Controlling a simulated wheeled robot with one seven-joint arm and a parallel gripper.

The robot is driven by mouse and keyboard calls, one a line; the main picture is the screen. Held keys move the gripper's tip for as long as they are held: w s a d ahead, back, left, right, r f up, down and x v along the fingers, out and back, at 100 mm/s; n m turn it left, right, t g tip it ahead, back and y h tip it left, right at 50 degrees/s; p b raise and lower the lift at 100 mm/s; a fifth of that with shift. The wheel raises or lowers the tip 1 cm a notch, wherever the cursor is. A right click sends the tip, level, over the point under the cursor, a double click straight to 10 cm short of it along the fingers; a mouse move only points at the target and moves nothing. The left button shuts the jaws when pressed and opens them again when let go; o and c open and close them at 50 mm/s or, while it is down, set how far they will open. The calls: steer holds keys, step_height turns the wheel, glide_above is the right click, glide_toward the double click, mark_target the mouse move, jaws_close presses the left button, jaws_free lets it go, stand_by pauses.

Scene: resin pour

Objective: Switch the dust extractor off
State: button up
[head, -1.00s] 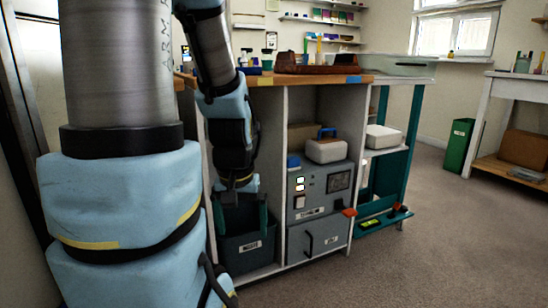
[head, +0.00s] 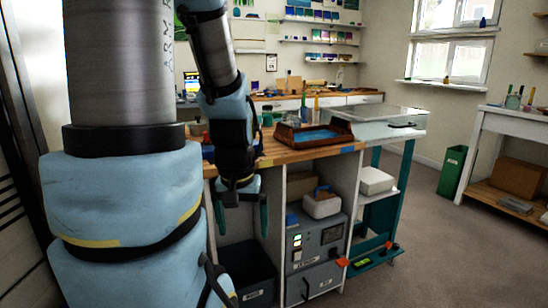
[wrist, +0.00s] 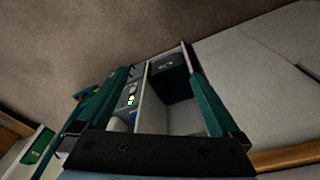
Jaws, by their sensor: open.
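A grey unit with a control panel (head: 328,238), which looks like the dust extractor, sits in the middle bay of the bench. Small lit indicators (head: 297,240) and a switch below them are on its left front; the switch position is too small to read. The lit indicators also show in the wrist view (wrist: 131,99), left of centre between the fingers. My gripper (head: 240,212) is open and empty, pointing down in front of the left bay, left of the unit and apart from it. The gripper also shows in the wrist view (wrist: 155,100).
A dark bin (head: 248,278) stands in the left bay below my gripper. A pale case with a blue handle (head: 321,205) sits on the unit. An orange-red piece (head: 342,262) juts out at the unit's right. A brown tray (head: 313,134) lies on the bench.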

step_height(320, 180, up, 12)
steer(key=p, duration=0.9)
steer(key=shift+f, duration=0.2)
